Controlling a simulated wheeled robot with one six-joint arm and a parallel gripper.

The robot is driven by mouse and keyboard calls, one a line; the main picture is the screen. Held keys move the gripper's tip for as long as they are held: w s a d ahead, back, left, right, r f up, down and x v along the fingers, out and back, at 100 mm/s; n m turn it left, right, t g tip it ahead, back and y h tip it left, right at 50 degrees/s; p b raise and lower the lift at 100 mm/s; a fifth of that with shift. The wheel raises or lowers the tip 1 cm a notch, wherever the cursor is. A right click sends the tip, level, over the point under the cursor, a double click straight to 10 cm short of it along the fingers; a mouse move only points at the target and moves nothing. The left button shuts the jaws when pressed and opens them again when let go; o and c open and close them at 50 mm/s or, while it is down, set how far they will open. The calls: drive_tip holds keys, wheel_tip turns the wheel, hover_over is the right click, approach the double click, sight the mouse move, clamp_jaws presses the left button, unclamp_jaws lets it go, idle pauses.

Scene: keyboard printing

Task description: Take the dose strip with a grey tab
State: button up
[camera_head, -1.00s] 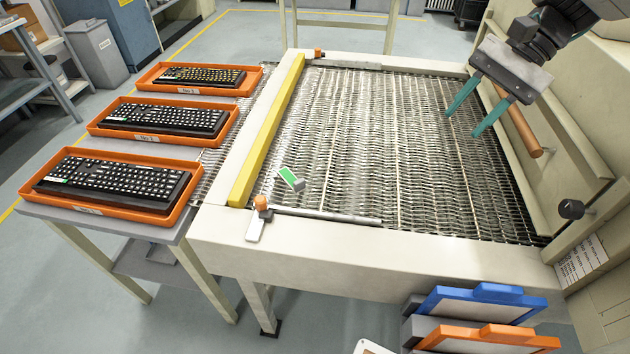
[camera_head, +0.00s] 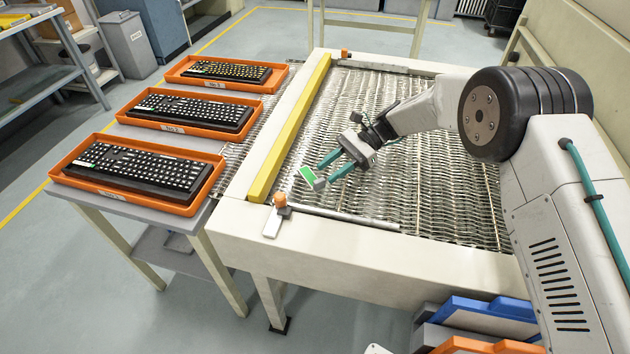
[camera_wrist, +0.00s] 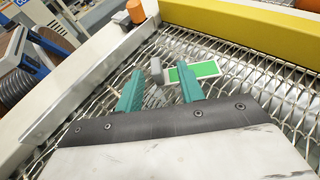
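The dose strip (camera_head: 307,173) is a small green card with a white edge. It lies on the wire mesh conveyor (camera_head: 440,200), near the yellow bar. Its grey tab (camera_head: 320,184) sticks up at the lower right end. My gripper (camera_head: 325,172) has teal fingers and is open beside the tab end. In the wrist view the grey tab (camera_wrist: 156,72) appears between the spread fingertips (camera_wrist: 160,75). The right finger's tip overlaps the green face of the strip (camera_wrist: 207,69) there. I cannot tell whether either finger touches it.
A yellow bar (camera_head: 290,130) runs along the conveyor's left side. A metal rail with an orange knob (camera_head: 279,200) lies at the near edge. Several keyboards in orange trays (camera_head: 205,200) stand on the side table. Blue and orange frames (camera_head: 490,308) are stacked at the lower right.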

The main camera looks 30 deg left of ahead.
sight(323, 179)
drive_tip(key=x, duration=0.6)
drive_tip(key=shift+s+d+f, duration=0.15)
drive_tip(key=shift+s+f, duration=0.1)
drive_tip(key=shift+s, duration=0.05)
clamp_jaws()
